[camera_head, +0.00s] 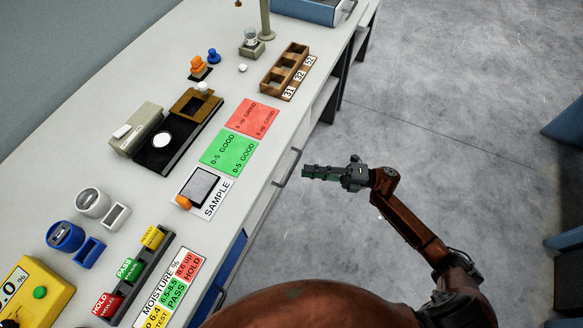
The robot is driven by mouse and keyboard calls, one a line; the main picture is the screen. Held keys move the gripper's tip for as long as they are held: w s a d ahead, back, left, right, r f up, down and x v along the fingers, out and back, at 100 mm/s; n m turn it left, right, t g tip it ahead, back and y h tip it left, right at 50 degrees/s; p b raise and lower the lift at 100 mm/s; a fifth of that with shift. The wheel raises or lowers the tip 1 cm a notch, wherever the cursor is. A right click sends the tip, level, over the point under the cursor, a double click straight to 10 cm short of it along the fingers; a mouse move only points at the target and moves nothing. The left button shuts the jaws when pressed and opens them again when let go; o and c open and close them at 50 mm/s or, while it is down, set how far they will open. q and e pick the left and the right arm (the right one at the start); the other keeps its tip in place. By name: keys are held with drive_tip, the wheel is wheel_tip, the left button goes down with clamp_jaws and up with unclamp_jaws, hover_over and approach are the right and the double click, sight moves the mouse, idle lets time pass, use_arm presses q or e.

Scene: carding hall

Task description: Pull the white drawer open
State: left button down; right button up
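The white drawer (264,200) is in the front of the long bench, below the tabletop edge. Its front is seen steeply from above and looks close to flush with the bench. A dark bar handle (288,167) stands out from the bench front there. My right gripper (305,172) is just right of the handle, over the floor, with its fingers pointing left at it. A small gap seems to show between the fingertips and the handle. The fingers lie close together in this view, so their opening is unclear. My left gripper is not in view.
The bench top (290,120) carries a sample card (213,199), green and red cards (229,152), a wooden tray (286,71) and a scale (160,139). A blue front (209,300) lies nearer me. Open grey floor (430,120) is on the right, with blue objects at its edge.

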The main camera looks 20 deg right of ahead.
sight(293, 168)
drive_tip(key=x, duration=0.6)
drive_tip(key=shift+w+b, duration=0.1)
drive_tip(key=shift+b, duration=0.2)
clamp_jaws()
